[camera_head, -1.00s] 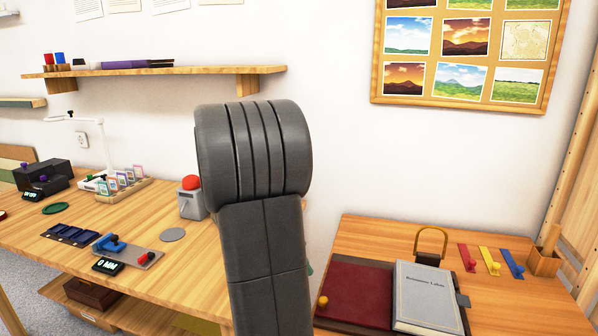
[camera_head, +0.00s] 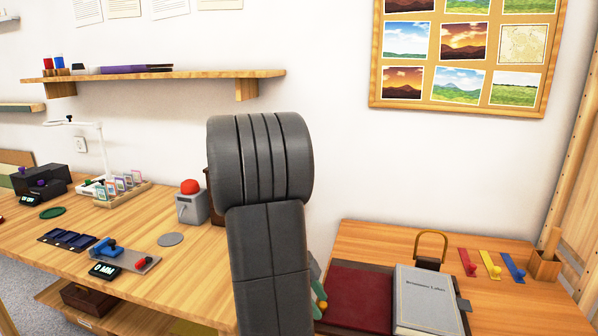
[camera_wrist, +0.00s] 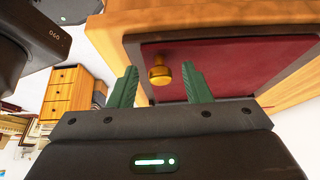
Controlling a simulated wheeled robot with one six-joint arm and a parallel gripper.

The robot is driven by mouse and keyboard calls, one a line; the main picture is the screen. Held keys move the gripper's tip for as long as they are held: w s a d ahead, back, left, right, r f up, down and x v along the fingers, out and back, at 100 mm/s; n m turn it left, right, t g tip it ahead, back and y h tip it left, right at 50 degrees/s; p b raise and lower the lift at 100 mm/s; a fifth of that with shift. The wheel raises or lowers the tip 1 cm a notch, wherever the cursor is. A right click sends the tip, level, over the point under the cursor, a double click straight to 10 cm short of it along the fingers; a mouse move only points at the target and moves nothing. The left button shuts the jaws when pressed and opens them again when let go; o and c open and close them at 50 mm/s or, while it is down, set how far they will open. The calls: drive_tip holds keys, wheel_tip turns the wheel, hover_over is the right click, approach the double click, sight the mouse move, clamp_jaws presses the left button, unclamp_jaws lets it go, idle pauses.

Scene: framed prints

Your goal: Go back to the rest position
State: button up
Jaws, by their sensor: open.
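My gripper (camera_wrist: 162,86) shows in the wrist view with its two green fingers apart and nothing between the fingertips. Beyond them is a small brass knob (camera_wrist: 160,72) on a dark red panel (camera_wrist: 235,60) with a dark frame. In the head view my dark grey arm stands upright in the middle and hides most of the gripper. A bit of green finger shows at its right edge, close to the knob (camera_head: 322,304) at the left side of the red panel (camera_head: 362,294).
A grey book (camera_head: 428,300) lies on the right table beside the panel. A brass-coloured arch (camera_head: 431,236) and red, yellow and blue hooks (camera_head: 490,265) are behind. The left workbench (camera_head: 195,262) holds a grey box with a red button (camera_head: 190,205). A wall shelf (camera_head: 150,75) is above.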

drive_tip(key=p+v, duration=0.3)
drive_tip(key=v, duration=1.1)
drive_tip(key=b+x, duration=0.3)
drive_tip(key=x, duration=1.1)
drive_tip(key=shift+a, duration=0.1)
drive_tip(key=shift+d+r+p, duration=0.25)
drive_tip(key=shift+p, duration=0.15)
drive_tip(key=r+p, duration=0.1)
drive_tip(key=d+r+p, duration=0.1)
drive_tip(key=p, duration=0.1)
drive_tip(key=r+p, duration=0.1)
drive_tip(key=r, duration=0.1)
drive_tip(key=shift+s+d, duration=0.2)
drive_tip(key=shift+s, duration=0.05)
drive_tip(key=shift+s+d+r+y+p, duration=0.1)
drive_tip(key=shift+d+r+y+p, duration=0.3)
drive_tip(key=shift+r+p, duration=0.5)
drive_tip(key=s+d+r+t+y+p, duration=0.2)
drive_tip(key=d+r+y+p, duration=0.3)
drive_tip(key=d+p, duration=0.15)
wheel_tip(320, 180, up, 13)
drive_tip(key=p, duration=0.1)
drive_tip(key=shift+w+a+p, duration=0.2)
drive_tip(key=shift+a+p, duration=0.1)
drive_tip(key=shift+a, duration=0.1)
